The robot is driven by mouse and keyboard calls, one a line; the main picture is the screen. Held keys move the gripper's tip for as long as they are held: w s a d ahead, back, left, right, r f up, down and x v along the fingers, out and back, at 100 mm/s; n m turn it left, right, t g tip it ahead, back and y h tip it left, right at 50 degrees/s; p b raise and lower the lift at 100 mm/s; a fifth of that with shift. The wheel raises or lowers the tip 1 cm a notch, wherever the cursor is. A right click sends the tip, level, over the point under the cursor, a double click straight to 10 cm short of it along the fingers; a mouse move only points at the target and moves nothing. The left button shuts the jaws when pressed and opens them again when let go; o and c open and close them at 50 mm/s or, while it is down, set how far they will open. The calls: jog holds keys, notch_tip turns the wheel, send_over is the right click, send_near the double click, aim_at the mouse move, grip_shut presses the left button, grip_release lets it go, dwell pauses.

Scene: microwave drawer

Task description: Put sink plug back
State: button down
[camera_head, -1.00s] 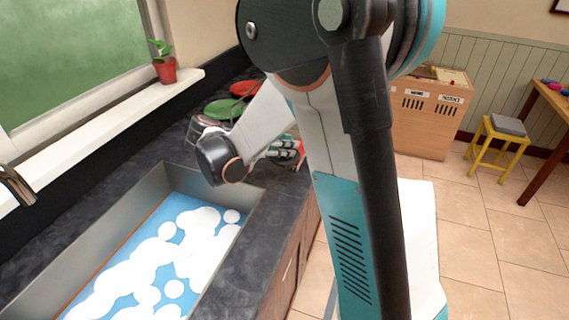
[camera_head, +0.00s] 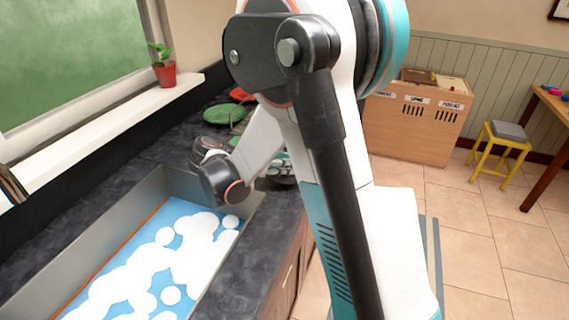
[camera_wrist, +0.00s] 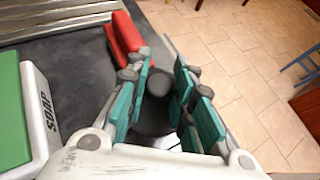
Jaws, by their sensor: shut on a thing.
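The sink (camera_head: 45,259) at the lower left of the head view holds blue water with white foam, and its drain is hidden. My gripper (camera_wrist: 162,72) has its teal-padded fingers around a dark, round thing (camera_wrist: 153,116), which looks like the sink plug but is partly hidden by the fingers. In the head view my gripper is mostly hidden behind my arm, over the worktop beyond the sink's far end.
Green (camera_head: 224,113) and red plates lie at the back of the dark worktop (camera_head: 262,252). A potted plant (camera_head: 164,73) stands on the sill.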

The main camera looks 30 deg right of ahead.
jog(key=shift+f, duration=0.3)
jog(key=c, duration=1.4)
grip_release()
jog(key=shift+r, duration=0.1)
jog(key=shift+r+p, duration=0.3)
jog(key=shift+r, duration=0.1)
jog(key=p+v, duration=0.4)
jog(key=v, duration=0.8)
jog(key=shift+r, duration=0.25)
